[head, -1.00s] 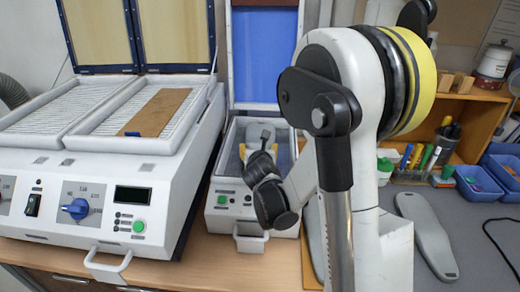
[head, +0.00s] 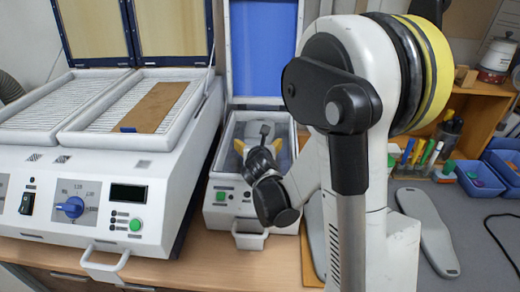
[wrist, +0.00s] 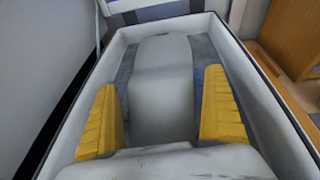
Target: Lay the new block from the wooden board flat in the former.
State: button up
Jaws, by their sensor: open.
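The former (head: 216,183) is the white box with a raised blue lid, right of the large white machine. My gripper (head: 262,138) is low inside it, with its yellow fingers spread wide. In the wrist view, my gripper (wrist: 161,88) is open, with one finger at each side of a pale grey block (wrist: 160,75). The block lies lengthwise on the darker bed and looks flat, with a gap beside each finger. Its near end is hidden. A wooden board (head: 309,268) is partly hidden behind my arm, with a grey insole-shaped piece (head: 314,235) on it.
The large white machine (head: 60,165) stands close on the left, with a brown strip (head: 153,107) on its right tray. Another grey insole-shaped piece (head: 428,230) lies on the right bench. Pens and blue bins (head: 478,180) stand behind it. The former's walls closely surround my gripper.

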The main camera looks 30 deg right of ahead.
jog(key=v, duration=1)
jog(key=shift+s+a+f, duration=0.2)
jog(key=shift+s+a, duration=0.15)
jog(key=shift+a, duration=0.05)
jog(key=shift+s+r, duration=0.1)
jog(key=shift+r, duration=0.05)
jog(key=shift+s+a+r, duration=0.25)
jog(key=shift+s+r, duration=0.2)
jog(key=shift+s, duration=0.15)
jog(key=shift+w+d, duration=0.15)
